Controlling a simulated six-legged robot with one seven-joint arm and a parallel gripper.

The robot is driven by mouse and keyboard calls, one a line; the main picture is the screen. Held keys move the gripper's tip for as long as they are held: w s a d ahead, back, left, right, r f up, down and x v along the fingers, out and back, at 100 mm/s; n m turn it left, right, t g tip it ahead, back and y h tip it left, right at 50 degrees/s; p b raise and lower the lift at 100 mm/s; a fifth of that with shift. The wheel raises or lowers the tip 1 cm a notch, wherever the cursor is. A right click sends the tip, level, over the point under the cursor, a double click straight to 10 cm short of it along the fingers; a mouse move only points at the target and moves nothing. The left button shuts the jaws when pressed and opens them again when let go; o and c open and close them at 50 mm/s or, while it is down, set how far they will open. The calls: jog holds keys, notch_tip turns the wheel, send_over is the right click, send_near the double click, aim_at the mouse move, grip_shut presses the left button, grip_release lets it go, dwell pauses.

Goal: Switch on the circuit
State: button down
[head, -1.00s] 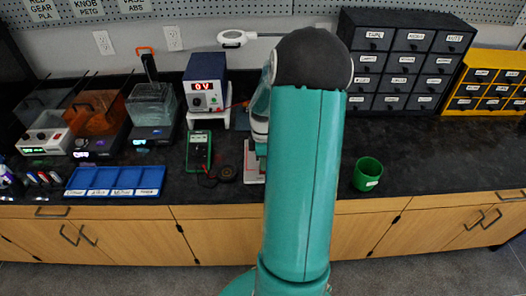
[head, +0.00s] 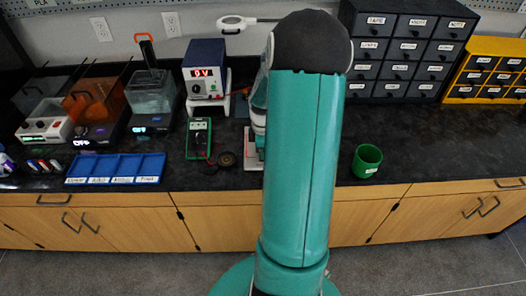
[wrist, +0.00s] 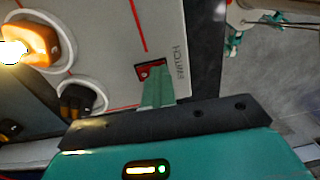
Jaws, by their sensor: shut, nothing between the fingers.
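The pale circuit board (wrist: 110,30) fills the upper left of the wrist view, with red lines and the printed word SWITCH. A small dark and red switch (wrist: 148,72) sits by that word. My gripper (wrist: 158,80) is shut and empty, its teal fingers over the switch; I cannot tell whether they touch it, and they partly hide it. An orange lamp holder (wrist: 35,42) with a bright, glowing bulb (wrist: 12,53) is at the left. In the head view the board (head: 250,158) is mostly behind my arm, and the gripper is hidden.
A power supply (head: 205,70) with a red display stands behind the board. A green multimeter (head: 199,138) and blue tray (head: 115,169) lie to the left. A green cup (head: 367,160) stands right of my arm, with open bench beyond it. Drawer cabinets (head: 408,50) stand at the back.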

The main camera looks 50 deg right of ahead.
jog(key=shift+w+d+f, duration=0.1)
jog(key=shift+w+d, duration=0.25)
jog(key=shift+d, duration=0.1)
jog(key=shift+w+d+f, duration=0.15)
jog(key=shift+w+d, duration=0.05)
jog(key=shift+w, duration=0.05)
jog(key=shift+s+a, duration=0.15)
